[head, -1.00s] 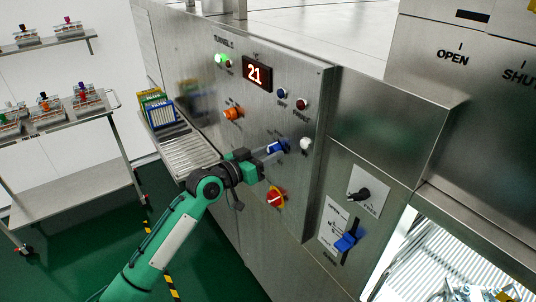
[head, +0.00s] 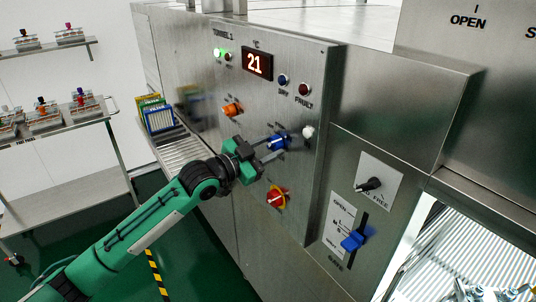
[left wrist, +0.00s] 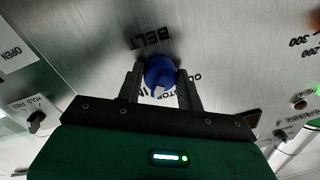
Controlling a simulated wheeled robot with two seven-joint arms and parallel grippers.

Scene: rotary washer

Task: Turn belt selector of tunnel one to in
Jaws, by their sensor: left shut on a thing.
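The blue belt selector knob (head: 278,142) sits on the steel panel of tunnel one (head: 228,165), to the right of and below the orange knob. In the left wrist view the knob (left wrist: 160,72) has a pale pointer and stands between the two fingers, under an upside-down BELT label. My left gripper (head: 270,147) is shut on this knob, one finger at each side. The labels around the knob are partly hidden by the fingers, so its exact setting is hard to read. My right gripper is not in view.
The panel also bears an orange knob (head: 232,109), a red and yellow switch (head: 277,197), a white button (head: 308,131) and a display reading 21 (head: 257,64). A blue lever (head: 353,240) and a black knob (head: 369,185) are at the right. Racks stand on the conveyor (head: 190,150).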

